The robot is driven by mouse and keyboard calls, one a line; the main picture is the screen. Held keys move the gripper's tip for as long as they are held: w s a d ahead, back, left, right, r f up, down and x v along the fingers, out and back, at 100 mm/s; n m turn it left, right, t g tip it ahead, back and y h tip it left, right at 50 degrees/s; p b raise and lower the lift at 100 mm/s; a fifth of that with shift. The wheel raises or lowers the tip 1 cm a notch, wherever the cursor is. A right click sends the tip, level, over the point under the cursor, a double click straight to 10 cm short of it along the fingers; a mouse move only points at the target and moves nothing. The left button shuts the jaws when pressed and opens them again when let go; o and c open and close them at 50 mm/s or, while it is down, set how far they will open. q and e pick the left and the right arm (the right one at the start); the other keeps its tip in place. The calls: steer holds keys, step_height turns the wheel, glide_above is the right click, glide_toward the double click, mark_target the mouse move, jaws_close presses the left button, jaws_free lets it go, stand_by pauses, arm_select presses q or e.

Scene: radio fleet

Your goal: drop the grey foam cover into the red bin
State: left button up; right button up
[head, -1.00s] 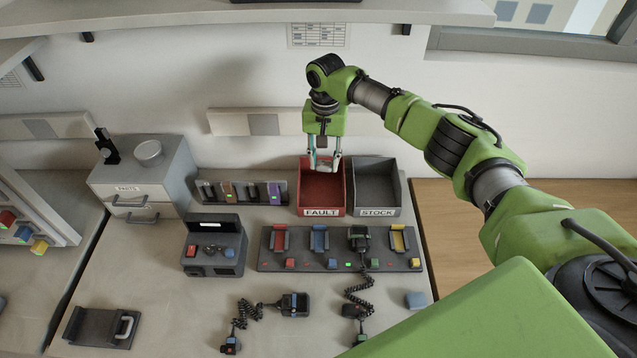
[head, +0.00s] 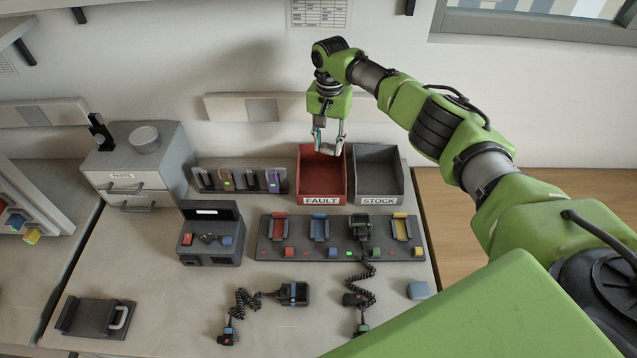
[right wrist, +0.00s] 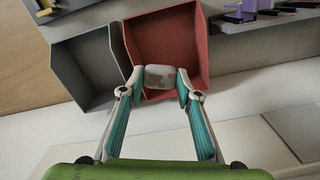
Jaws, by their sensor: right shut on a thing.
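The red bin (head: 321,200), labelled FAULT, stands at the back of the bench. It also shows in the right wrist view (right wrist: 190,35). My right gripper (head: 328,147) is above the red bin, near its back rim. In the right wrist view its fingertips (right wrist: 160,77) are shut on a small pale grey block, the grey foam cover (right wrist: 159,82), which shows against the bin's opening. In the head view the cover is small and mostly hidden by the fingers. My left gripper is not in view.
A grey bin (head: 378,200) labelled STOCK stands against the red bin's right side. A charging rack (head: 340,255) with coloured bays lies in front. A slotted holder (head: 240,188) is to the left. Handsets with coiled cords (head: 293,292) lie nearer. A paper (head: 320,13) hangs on the wall.

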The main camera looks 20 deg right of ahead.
steer(key=shift+f, duration=0.4)
steer(key=shift+r, duration=0.1)
steer(key=o, duration=1)
steer(key=shift+o, duration=0.2)
step_height(320, 180, up, 12)
